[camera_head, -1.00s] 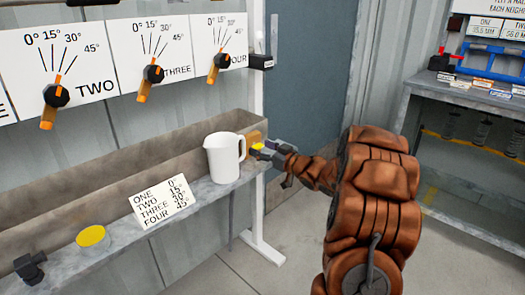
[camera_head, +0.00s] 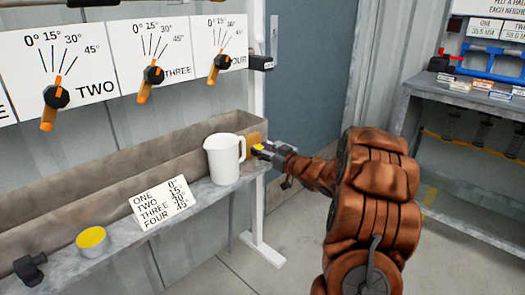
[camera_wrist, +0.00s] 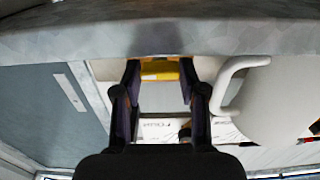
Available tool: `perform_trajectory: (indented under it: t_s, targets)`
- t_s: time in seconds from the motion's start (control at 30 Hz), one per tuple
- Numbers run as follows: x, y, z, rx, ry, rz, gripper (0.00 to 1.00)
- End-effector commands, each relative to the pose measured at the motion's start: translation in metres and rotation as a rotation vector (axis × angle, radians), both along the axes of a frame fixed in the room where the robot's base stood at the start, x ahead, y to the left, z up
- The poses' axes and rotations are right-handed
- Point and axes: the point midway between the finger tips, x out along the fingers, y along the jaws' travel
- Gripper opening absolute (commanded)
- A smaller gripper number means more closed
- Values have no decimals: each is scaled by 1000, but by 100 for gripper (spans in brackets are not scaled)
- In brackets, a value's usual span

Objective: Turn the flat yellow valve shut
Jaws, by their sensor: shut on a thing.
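The flat yellow valve (camera_wrist: 160,70) shows in the wrist view as a yellow bar between my fingertips, under the grey edge of the bench. My gripper (camera_wrist: 160,80) is shut on it, with one dark finger on each side. In the head view my gripper (camera_head: 264,150) is at the right end of the trough, just right of the white jug. Only a little yellow shows there. The valve's body and its exact angle are mostly hidden by my fingers.
The white jug (camera_head: 224,160) stands close beside my gripper, its handle towards it. A white post (camera_head: 256,100) rises behind. A label card (camera_head: 161,201) and a yellow-topped tin (camera_head: 92,241) are on the bench ledge. Open floor lies to the right.

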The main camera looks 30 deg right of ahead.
Motion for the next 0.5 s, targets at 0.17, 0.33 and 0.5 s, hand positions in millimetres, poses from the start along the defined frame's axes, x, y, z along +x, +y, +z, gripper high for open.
perform_trajectory:
  t_s: [0.17, 0.33, 0.5]
  targets:
    - [0, -1, 0, -35, -9, -1, 7]
    - [0, 0, -1, -120, -28, 0, 7]
    - [0, -1, -3, -254, -57, -1, 7]
